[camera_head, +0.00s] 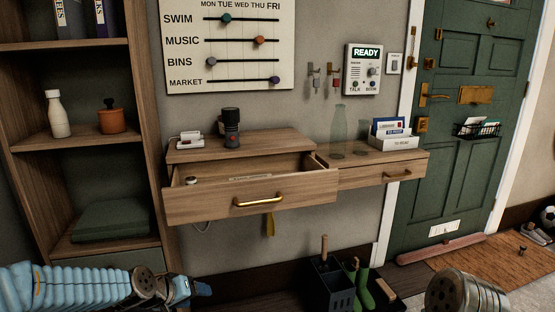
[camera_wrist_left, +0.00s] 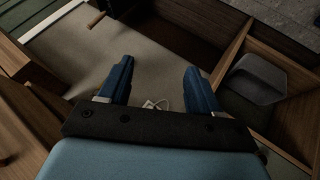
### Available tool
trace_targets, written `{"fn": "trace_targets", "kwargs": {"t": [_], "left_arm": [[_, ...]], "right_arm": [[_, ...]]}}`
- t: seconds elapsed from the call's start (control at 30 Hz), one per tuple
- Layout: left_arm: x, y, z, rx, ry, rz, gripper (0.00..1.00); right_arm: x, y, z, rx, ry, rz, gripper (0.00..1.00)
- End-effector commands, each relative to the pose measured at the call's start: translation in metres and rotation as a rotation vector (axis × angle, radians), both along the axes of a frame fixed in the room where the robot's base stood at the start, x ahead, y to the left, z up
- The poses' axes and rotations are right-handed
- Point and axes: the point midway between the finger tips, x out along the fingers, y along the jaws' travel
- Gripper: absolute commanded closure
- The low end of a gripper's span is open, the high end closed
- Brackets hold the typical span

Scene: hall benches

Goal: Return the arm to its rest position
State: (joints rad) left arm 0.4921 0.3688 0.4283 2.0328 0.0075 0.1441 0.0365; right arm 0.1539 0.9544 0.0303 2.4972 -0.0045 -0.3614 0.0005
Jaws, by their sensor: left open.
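My left arm comes in from the lower left of the head view, and its blue gripper (camera_head: 192,290) is in front of the shelf unit, below the drawers. In the left wrist view the two blue fingers of this gripper (camera_wrist_left: 159,88) stand wide apart with nothing held between them. Part of my right arm shows at the bottom right of the head view; its gripper is out of the frame.
The left wall drawer (camera_head: 215,203) is pulled open, with small items inside; the right drawer (camera_head: 365,177) is shut. A shelf unit (camera_head: 145,130) stands left. A dark bin (camera_head: 328,285) and green boots (camera_head: 366,290) stand on the floor below. A green door (camera_head: 455,135) is at right.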

Motion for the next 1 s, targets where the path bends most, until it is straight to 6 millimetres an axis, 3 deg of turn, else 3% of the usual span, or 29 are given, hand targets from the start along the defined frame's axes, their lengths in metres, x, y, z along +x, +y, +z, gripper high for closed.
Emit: {"fn": "trace_targets", "kwargs": {"t": [0.03,0.2,0.3,0.4,0.5,0.63,0.73,1.0], "left_arm": [[-0.013,-0.017,-0.035,-0.011,0.053,-0.024,0.37],[-0.077,-0.065,-0.140,-0.018,0.215,-0.091,0.37],[-0.127,-0.088,-0.191,-0.006,0.312,-0.135,0.37],[-0.179,-0.103,-0.229,0.016,0.400,-0.179,0.37],[-0.222,-0.110,-0.252,0.041,0.465,-0.213,0.37],[-0.256,-0.112,-0.267,0.065,0.516,-0.240,0.37],[-0.266,-0.112,-0.271,0.073,0.529,-0.247,0.37],[-0.266,-0.112,-0.271,0.073,0.529,-0.247,0.37]], "right_arm": [[0.000,0.000,0.000,0.000,0.000,0.000,0.57],[0.000,0.000,0.000,0.000,0.000,0.000,0.57],[0.000,0.000,0.000,0.000,0.000,0.000,0.57],[0.000,0.000,0.000,0.000,0.000,0.000,0.57],[0.000,0.000,0.000,0.000,0.000,0.000,0.57],[0.000,0.000,0.000,0.000,0.000,0.000,0.57],[0.000,0.000,0.000,0.000,0.000,0.000,0.57],[0.000,0.000,0.000,0.000,0.000,0.000,0.57]]}}
